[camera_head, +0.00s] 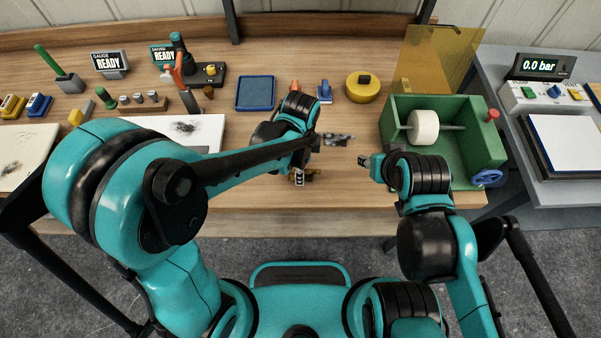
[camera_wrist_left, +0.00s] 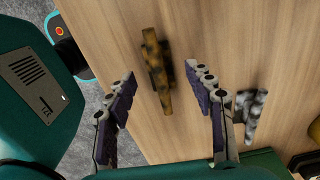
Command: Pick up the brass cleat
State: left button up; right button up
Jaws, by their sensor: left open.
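The brass cleat (camera_wrist_left: 154,62) is a mottled brown-gold piece lying on the wooden bench (camera_wrist_left: 125,25) near its front edge. In the left wrist view it shows between and beyond my open, empty left fingers (camera_wrist_left: 161,72), apart from both. In the head view the cleat (camera_head: 313,175) is partly hidden by my left gripper (camera_head: 300,168), whose fingers are hard to make out there. My right gripper (camera_head: 368,161) hangs over the bench to the right, in front of the green box; its jaw state is unclear.
A mottled grey-and-black piece (camera_head: 338,138) lies just behind the cleat; it also shows near the right finger in the left wrist view (camera_wrist_left: 251,108). A green box with a white roller (camera_head: 422,126) stands at right. A blue tray (camera_head: 255,93) and yellow round item (camera_head: 362,88) stand farther back.

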pick_arm(q)
jog(key=shift+f, duration=0.85)
grip_shut()
jog(key=shift+r, duration=0.1)
